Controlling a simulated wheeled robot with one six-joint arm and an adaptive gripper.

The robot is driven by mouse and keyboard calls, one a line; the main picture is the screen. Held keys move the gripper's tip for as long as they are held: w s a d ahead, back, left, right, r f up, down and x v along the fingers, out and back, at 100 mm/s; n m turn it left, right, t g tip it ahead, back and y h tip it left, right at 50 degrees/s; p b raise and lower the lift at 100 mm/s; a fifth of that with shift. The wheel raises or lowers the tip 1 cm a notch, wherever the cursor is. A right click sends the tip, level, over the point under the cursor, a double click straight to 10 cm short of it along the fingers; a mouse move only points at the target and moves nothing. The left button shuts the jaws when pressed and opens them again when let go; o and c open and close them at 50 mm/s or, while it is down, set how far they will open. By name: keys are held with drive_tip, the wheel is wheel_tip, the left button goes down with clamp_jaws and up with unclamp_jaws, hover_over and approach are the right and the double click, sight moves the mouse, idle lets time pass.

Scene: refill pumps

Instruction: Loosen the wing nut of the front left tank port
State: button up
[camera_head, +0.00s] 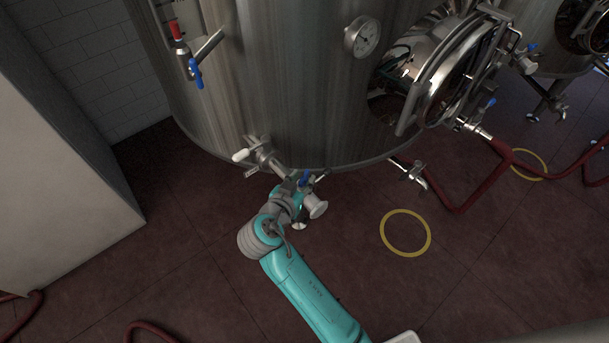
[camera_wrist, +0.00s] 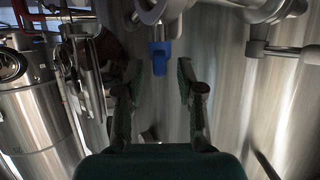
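The front left tank port (camera_head: 265,158) is a steel fitting low on the big steel tank, with a white-tipped handle (camera_head: 241,155). A small blue piece (camera_head: 305,178) shows beside my gripper (camera_head: 297,184); it looks like the wing nut, but is too small to be sure. In the wrist view the blue piece (camera_wrist: 158,60) hangs below steel pipework, between the line of my fingertips. My gripper (camera_wrist: 159,70) is open there, with a clear gap on both sides of the blue piece. My arm partly hides the fitting in the head view.
A blue-handled valve (camera_head: 195,72) hangs upper left. The floor around the yellow ring (camera_head: 405,252) is clear.

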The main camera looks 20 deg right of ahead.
drive_tip(key=shift+x, duration=1.1)
clamp_jaws()
